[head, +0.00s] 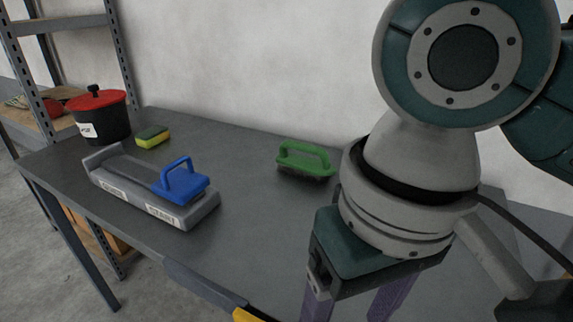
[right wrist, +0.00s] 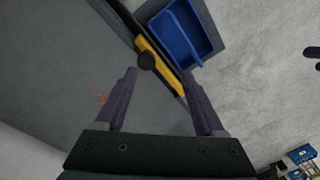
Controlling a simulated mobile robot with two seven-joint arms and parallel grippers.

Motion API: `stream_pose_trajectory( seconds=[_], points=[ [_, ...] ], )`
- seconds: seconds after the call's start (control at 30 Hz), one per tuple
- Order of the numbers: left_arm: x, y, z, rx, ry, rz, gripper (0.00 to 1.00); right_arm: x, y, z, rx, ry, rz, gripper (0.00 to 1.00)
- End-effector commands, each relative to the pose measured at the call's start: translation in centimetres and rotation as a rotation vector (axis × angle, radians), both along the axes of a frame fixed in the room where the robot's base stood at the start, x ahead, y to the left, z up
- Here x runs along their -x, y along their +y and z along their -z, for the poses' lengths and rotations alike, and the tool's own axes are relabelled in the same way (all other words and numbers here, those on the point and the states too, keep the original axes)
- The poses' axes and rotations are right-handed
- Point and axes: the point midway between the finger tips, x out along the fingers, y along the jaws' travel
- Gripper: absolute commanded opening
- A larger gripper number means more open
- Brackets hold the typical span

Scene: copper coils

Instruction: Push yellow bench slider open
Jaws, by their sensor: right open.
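The yellow slider (right wrist: 166,67) is a narrow strip along the bench's front edge, with a dark round knob (right wrist: 147,61) on it in the right wrist view. In the head view only a bit of the yellow slider (head: 246,315) shows at the bottom edge. My right gripper (right wrist: 159,75) is open, its two purple fingers apart, with the knob and part of the yellow strip seen between and just beyond the tips. I cannot tell if it touches the slider. In the head view my right gripper (head: 352,300) is over the bench's near side, its tips cut off. My left gripper is not in view.
A grey block (head: 135,185) with a blue-handled piece (head: 180,182), a green-handled brush (head: 305,160), a sponge (head: 152,136) and a red-lidded black pot (head: 102,115) stand on the bench. A blue tray (right wrist: 182,35) lies beside the yellow strip. The bench middle is clear.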

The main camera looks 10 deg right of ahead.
Motion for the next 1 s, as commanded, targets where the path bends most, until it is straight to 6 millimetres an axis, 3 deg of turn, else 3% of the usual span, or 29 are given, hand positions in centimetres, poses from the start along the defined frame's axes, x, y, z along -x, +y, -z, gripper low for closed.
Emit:
stream_pose_trajectory(
  seconds=[0.03,0.2,0.7,1.0],
  points=[
    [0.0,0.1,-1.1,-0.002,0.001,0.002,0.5,-0.6,-0.7,-1.4,0.032,0.004,0.019,0.71],
    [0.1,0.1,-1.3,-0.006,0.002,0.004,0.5,-1.0,-1.6,-1.7,0.074,0.021,0.053,0.71],
    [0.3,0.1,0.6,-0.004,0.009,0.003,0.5,-1.0,-1.6,6.8,0.074,0.019,0.052,0.71],
    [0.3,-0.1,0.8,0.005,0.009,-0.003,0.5,-1.0,-1.5,8.0,0.072,0.016,0.05,0.71]
  ],
)
